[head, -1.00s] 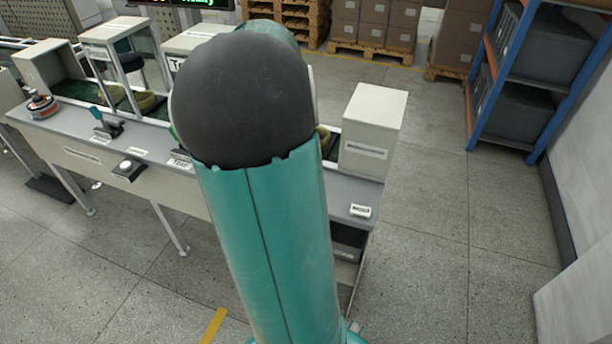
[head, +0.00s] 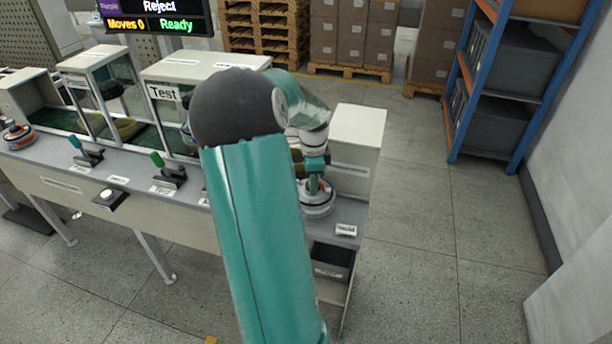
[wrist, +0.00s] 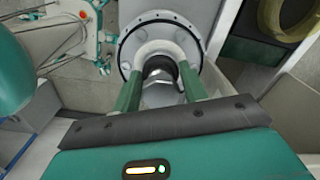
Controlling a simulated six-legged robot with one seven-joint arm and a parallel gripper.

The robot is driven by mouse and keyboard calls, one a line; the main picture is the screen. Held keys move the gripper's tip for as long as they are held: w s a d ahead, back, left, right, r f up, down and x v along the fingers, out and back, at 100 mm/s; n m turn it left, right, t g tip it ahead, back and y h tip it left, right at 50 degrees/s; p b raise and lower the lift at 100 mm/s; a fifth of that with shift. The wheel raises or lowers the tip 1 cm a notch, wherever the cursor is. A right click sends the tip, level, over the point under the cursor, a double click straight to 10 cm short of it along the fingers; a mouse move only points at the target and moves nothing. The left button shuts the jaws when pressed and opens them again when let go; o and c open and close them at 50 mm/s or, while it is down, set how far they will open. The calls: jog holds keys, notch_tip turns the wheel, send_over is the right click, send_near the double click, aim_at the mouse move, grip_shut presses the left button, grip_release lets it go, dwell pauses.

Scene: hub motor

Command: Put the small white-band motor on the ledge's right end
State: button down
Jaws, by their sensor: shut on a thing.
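The small motor (head: 317,207), with a pale, whitish band, is at the right end of the grey ledge (head: 268,205), close to a small label. My gripper (head: 316,172) points down over it. In the wrist view my gripper (wrist: 160,88) has its two green fingers shut on the motor's central hub, with the grey round flange of the motor (wrist: 128,52) showing around them. I cannot tell whether the motor touches the ledge or hangs just above it. My own arm hides part of the ledge.
Another motor (head: 18,135) with an orange band sits at the ledge's left end. Levers with a blue (head: 86,152) and a green handle (head: 168,172) stand along the ledge. A white box (head: 355,145) stands behind the right end. A display (head: 155,15) reads "Moves 0" and "Ready".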

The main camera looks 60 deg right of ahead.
jog(key=shift+s+d+f, duration=0.1)
jog(key=shift+d+f, duration=0.05)
jog(key=shift+d, duration=0.05)
jog(key=shift+s+d+f, duration=0.1)
jog(key=shift+d+f, duration=0.05)
jog(key=shift+f, duration=1.55)
jog(key=shift+f, duration=0.15)
jog(key=c, duration=0.8)
grip_release()
jog(key=shift+o, duration=0.2)
notch_tip(320, 180, up, 12)
jog(key=shift+r, duration=0.1)
